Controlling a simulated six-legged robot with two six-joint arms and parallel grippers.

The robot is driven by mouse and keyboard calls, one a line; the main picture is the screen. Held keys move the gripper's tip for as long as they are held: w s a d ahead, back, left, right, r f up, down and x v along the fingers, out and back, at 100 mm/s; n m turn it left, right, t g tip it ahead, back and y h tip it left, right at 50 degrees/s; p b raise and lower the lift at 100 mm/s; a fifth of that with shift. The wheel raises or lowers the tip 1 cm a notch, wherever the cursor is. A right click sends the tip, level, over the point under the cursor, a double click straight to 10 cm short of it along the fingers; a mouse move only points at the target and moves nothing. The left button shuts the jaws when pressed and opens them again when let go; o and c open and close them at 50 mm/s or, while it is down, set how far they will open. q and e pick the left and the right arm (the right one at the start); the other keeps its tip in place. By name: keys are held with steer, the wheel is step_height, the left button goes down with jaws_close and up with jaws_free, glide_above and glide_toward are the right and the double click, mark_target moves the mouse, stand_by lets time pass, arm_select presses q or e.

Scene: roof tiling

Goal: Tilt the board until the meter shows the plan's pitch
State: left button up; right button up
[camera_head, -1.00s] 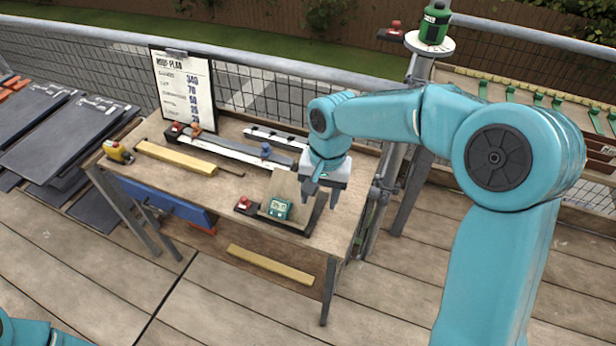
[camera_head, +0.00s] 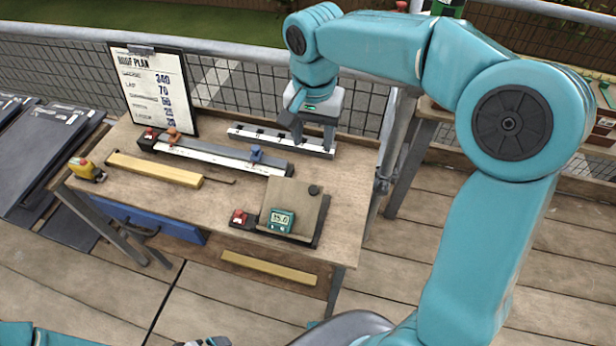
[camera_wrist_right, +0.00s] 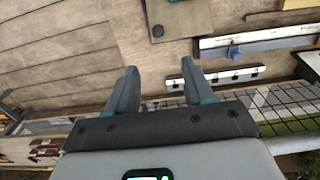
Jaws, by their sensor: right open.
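The small tilting board (camera_head: 300,203) stands at the right of the workbench on a dark base, tilted, with a dark round knob (camera_head: 314,190) near its upper right corner. The teal meter (camera_head: 280,220) sits at its lower edge; its display seems to read 35.0. The roof plan (camera_head: 156,88) stands clipped at the back left; its lower figures are too small to read surely. My right gripper (camera_head: 312,140) is open and empty behind the board, near the white rail. The wrist view shows its spread fingers (camera_wrist_right: 159,68). Only a bit of my left gripper shows at the bottom edge, fingers hidden.
A red-topped block (camera_head: 238,217) lies left of the meter. A white rail (camera_head: 282,141), a rule with sliders (camera_head: 218,156), a yellow bar (camera_head: 155,170) and a tape measure (camera_head: 86,170) lie on the bench (camera_head: 345,190). A mesh railing runs behind it.

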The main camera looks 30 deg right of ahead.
mark_target(314, 189)
steer(key=f, duration=1.5)
steer(key=shift+s+d, duration=0.15)
steer(key=shift+s, duration=0.15)
steer(key=shift+w+f, duration=0.1)
steer(key=shift+f, duration=0.5)
jaws_close()
